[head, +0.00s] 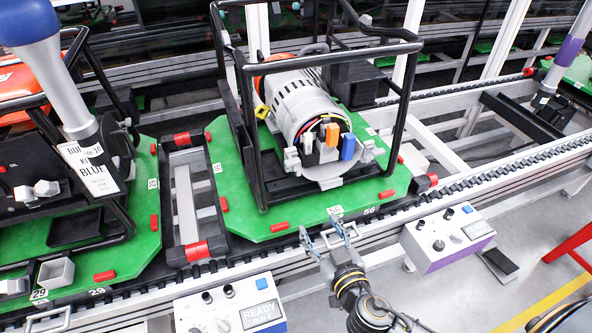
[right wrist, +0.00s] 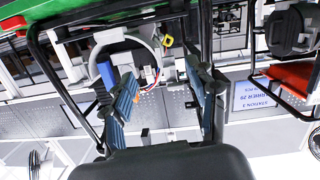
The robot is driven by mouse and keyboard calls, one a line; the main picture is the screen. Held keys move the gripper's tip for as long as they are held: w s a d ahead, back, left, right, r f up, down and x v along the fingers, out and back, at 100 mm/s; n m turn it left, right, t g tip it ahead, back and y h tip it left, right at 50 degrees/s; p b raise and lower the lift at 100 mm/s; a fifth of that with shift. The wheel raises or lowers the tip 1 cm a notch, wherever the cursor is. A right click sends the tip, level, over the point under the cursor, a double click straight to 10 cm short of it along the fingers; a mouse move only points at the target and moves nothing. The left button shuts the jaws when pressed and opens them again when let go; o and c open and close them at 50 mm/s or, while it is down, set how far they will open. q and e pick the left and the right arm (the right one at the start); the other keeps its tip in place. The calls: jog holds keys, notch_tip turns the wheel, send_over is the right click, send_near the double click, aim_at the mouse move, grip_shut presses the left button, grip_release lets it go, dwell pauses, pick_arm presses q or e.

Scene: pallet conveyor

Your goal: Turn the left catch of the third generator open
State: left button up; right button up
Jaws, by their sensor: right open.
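The generator in the middle (head: 300,105) stands in a black tube frame on a green pallet (head: 250,222). Its near end carries a white, an orange and a blue plug, with a grey catch-like piece on the left (head: 291,160) and another on the right (head: 368,152). I cannot tell whether these are open. My right gripper (head: 328,236) is open and empty, in front of the pallet's near edge. In the right wrist view its fingers (right wrist: 165,95) are spread, with the generator beyond them.
Another generator (head: 45,150) on a green pallet stands at left, with a blue-topped post (head: 45,50) and hanging tag before it. Control boxes stand along the near rail, one left (head: 230,308) and one right (head: 448,238). The black tube frame surrounds the generator.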

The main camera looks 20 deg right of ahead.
notch_tip(320, 180, up, 8)
jog(key=s+a+m+t, duration=0.1)
jog(key=t, duration=0.1)
jog(key=p, duration=0.5)
send_near(294, 164)
jog(key=shift+y, duration=0.3)
jog(key=w, duration=0.7)
jog(key=shift+r, duration=0.15)
jog(key=shift+w, duration=0.7)
jog(key=shift+c, duration=0.2)
jog(key=c, duration=1.1)
